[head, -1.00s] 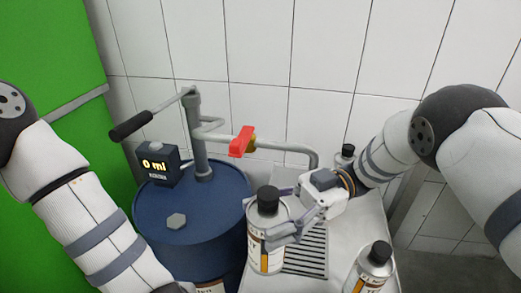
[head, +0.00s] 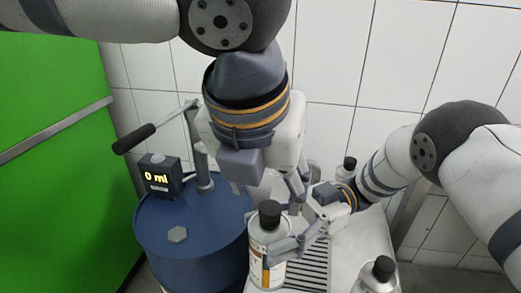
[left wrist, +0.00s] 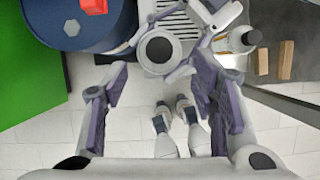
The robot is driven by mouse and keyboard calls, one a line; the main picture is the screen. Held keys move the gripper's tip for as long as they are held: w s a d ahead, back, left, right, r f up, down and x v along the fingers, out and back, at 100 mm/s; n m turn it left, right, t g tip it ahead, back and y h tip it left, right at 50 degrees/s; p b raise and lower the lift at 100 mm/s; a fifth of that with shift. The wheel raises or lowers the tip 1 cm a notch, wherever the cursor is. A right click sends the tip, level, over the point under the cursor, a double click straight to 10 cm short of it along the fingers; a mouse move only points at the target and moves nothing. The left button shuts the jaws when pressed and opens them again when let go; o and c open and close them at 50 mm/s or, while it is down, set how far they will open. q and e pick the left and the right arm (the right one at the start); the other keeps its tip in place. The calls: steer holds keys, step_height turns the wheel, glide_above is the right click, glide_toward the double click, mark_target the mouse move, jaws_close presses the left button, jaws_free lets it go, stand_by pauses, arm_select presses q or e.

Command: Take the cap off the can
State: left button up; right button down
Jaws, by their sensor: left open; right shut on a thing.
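The can (head: 267,250) is light grey with an orange-marked label and stands upright at the front left of the grated bench. Its black cap (head: 270,213) sits on top; in the left wrist view the cap (left wrist: 158,49) is seen from above. My right gripper (head: 277,243) is shut on the can's body from the right; its fingers also show in the left wrist view (left wrist: 185,60). My left gripper (head: 266,187) hangs above and behind the can in the head view, open and empty. In the left wrist view its fingers (left wrist: 160,90) are spread wide, with the cap beyond them.
A blue drum (head: 195,235) with a pump, a black-handled lever (head: 134,138) and a display reading 0 ml (head: 159,176) stands left. Another capped can (head: 378,276) stands front right and one more (head: 346,168) behind. A drain grate (head: 310,268) lies beside the held can.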

mark_target(271, 209)
arm_select(q)
steer(key=x, duration=0.7)
steer(key=shift+d, duration=0.1)
jaws_close()
steer(key=shift+r, duration=0.25)
steer(key=shift+r, duration=0.9)
steer(key=shift+r, duration=0.15)
steer(key=shift+r, duration=1.85)
